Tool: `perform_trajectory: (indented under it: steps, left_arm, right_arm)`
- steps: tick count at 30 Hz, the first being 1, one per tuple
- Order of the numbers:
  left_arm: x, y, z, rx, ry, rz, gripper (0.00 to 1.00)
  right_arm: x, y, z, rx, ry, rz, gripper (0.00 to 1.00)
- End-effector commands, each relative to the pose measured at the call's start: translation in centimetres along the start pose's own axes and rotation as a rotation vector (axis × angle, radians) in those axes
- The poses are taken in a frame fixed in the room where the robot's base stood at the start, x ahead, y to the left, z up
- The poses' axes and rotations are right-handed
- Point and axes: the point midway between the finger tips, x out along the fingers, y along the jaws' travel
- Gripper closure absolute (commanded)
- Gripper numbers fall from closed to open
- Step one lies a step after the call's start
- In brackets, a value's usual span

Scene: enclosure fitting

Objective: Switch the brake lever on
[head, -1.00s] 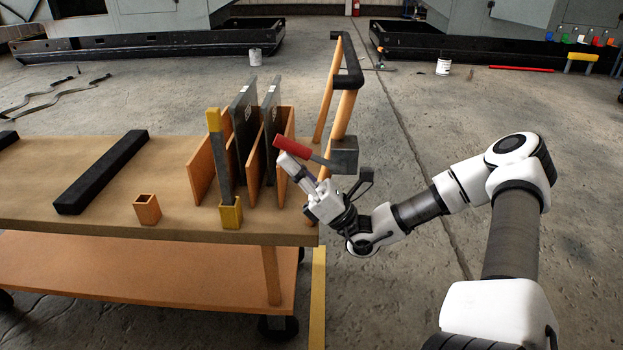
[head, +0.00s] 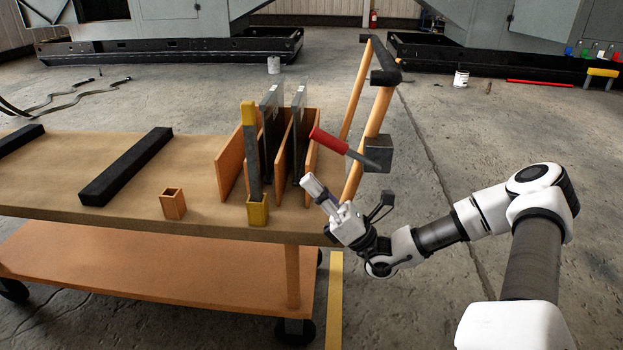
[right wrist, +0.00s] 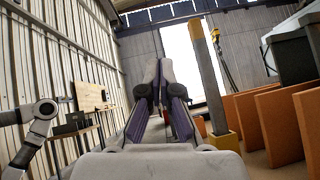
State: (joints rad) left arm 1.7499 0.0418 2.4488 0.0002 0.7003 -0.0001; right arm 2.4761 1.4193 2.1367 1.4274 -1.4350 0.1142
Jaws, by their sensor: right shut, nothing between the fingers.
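The brake lever has a red grip (head: 329,140) on a grey arm that runs down right to a grey box (head: 378,155) on the orange post. The grip points up and left. My right gripper (head: 312,187) is shut and empty, just below and left of the red grip, with a visible gap between them in the head view. In the right wrist view its closed fingers (right wrist: 158,85) hold nothing, and I cannot make out the lever there. My left gripper is in neither view.
Upright orange dividers (head: 231,160) with dark panels (head: 270,130) stand close left of the gripper. A yellow-capped grey bar (head: 252,160) stands before them. A small orange cup (head: 173,204) and black bars (head: 127,167) are on the table (head: 60,195).

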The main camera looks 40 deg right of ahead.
Motion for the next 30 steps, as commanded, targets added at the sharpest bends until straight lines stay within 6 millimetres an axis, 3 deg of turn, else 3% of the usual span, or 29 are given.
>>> perform_trajectory:
  steps: [3, 10, 30]
  left_arm:
    - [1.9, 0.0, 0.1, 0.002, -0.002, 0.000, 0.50]
    - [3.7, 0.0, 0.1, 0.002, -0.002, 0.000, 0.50]
    - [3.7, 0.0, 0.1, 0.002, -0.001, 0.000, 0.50]
  right_arm:
    - [-3.2, -0.3, -1.8, 0.001, 0.002, -0.004, 1.00]
    - [-6.7, -0.4, -3.4, 0.001, 0.001, -0.001, 1.00]
    - [-7.1, -0.3, -3.4, 0.000, -0.001, 0.000, 1.00]
